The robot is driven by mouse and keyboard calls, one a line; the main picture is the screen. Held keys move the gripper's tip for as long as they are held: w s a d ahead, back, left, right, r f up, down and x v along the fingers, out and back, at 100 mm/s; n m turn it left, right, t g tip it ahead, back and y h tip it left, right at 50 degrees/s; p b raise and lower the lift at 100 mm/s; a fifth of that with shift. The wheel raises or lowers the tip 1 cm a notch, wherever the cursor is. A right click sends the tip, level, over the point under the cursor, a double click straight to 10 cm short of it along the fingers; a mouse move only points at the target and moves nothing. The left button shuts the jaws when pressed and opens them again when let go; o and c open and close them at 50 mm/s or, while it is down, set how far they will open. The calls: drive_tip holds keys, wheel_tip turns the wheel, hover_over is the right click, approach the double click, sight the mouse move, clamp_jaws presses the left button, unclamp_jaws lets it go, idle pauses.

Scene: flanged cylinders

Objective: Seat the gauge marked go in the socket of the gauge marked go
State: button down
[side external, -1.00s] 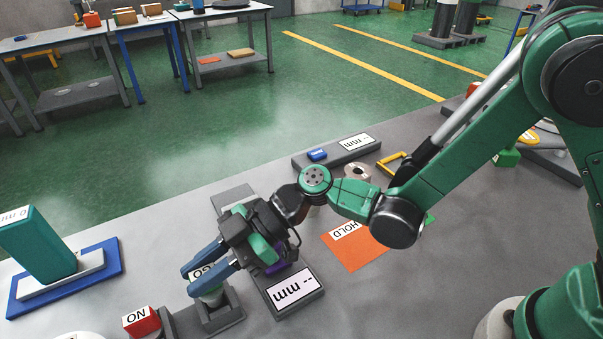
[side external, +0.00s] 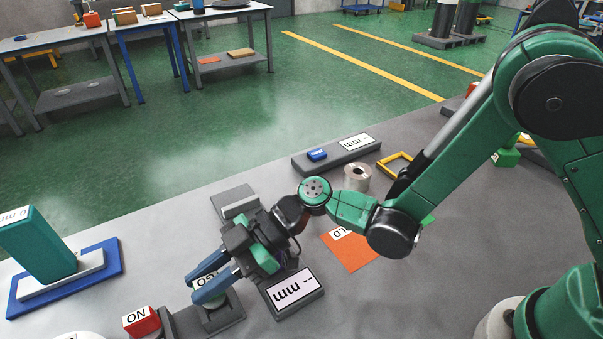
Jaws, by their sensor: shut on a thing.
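My gripper (side external: 203,287) is shut on the gauge marked GO (side external: 207,278), near the table's front left. The white GO label shows between the blue fingers. The gauge's lower end is at the grey socket block (side external: 222,321). The fingers cover much of the gauge, and I cannot tell how deep it sits in the socket.
A red block marked NO (side external: 141,321) stands left of the socket. A grey display marked mm (side external: 293,288) lies close on the right. A teal block (side external: 38,246) stands on a blue base at far left. An orange HOLD sheet (side external: 352,252) lies right of the gripper.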

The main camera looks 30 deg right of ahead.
drive_tip(key=c, duration=0.7)
unclamp_jaws()
drive_tip(key=shift+o, duration=0.2)
drive_tip(key=shift+d+r, duration=0.1)
drive_tip(key=shift+d, duration=0.05)
drive_tip(key=shift+v, duration=3.35)
